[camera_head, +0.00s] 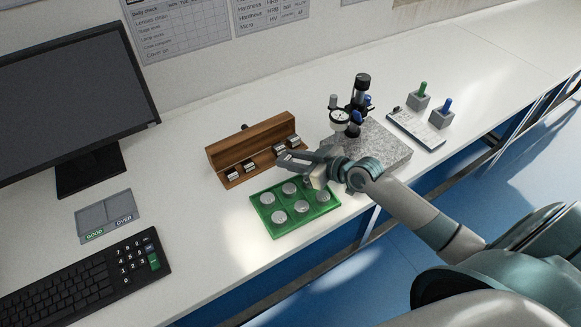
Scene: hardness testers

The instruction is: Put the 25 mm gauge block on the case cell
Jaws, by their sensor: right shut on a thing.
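The open wooden case (222,156) stands behind the green tray, with its lid raised at the back. Small metal gauge blocks sit in it: two at the left (233,176) and two at the right (294,141), with a bare stretch between them. My right gripper (284,158) reaches in from the right, its fingers pointing left just in front of the right half of the case. It is shut on a small block, taken as the 25 mm gauge block, which the fingers largely hide. I cannot tell if it touches the case. My left gripper is not in view.
A green tray (281,234) with several round metal discs lies just below my right gripper. A dial-gauge stand (340,121) on a granite plate (392,150) stands behind my wrist. A GOOD/OVER tray (108,216), keyboard (85,285) and monitor (75,90) are at left.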

